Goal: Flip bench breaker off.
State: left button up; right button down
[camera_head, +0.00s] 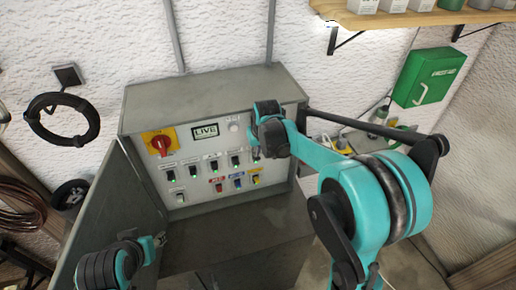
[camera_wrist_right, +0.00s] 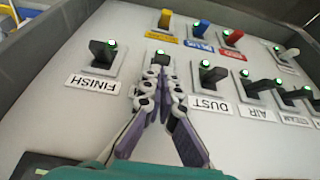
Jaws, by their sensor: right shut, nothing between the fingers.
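The grey breaker panel (camera_head: 205,135) stands open on the bench, with rows of small lever switches. In the right wrist view the panel is upside down. My right gripper (camera_wrist_right: 158,78) is shut and empty, its fingertips close to a green-lit breaker (camera_wrist_right: 160,57) between FINISH (camera_wrist_right: 103,50) and DUST (camera_wrist_right: 209,75). Contact cannot be told. The fingers cover that breaker's label, so I cannot read BENCH anywhere. In the head view my right wrist hides the panel's right end. My left gripper (camera_head: 160,239) is low by the open door; its fingers are too small to judge.
A red rotary switch (camera_head: 160,143) and a LIVE display (camera_head: 205,131) sit above the breakers. Yellow (camera_wrist_right: 165,18), blue (camera_wrist_right: 202,29) and red (camera_wrist_right: 233,37) switches are close to the right gripper. The cabinet door (camera_head: 115,215) stands open at left.

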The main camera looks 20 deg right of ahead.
dwell(0.3)
jog(key=shift+s+f+t+b, duration=0.15)
jog(key=shift+s+t+b, duration=0.05)
jog(key=shift+t+b, duration=0.25)
jog(key=shift+s+f+b, duration=0.1)
jog(key=shift+b, duration=0.2)
jog(key=f+t+b, duration=0.1)
jog(key=t+b, duration=0.1)
jog(key=s+t+b, duration=0.1)
jog(key=t+b, duration=0.1)
jog(key=b, duration=0.1)
jog(key=s+f+t+b, duration=0.1)
jog(key=t+b, duration=0.1)
jog(key=b, duration=0.1)
jog(key=shift+f+t, duration=0.3)
jog(key=shift+t, duration=0.05)
jog(key=shift+r, duration=0.1)
jog(key=shift+r+p, duration=0.45)
jog(key=shift+r, duration=0.2)
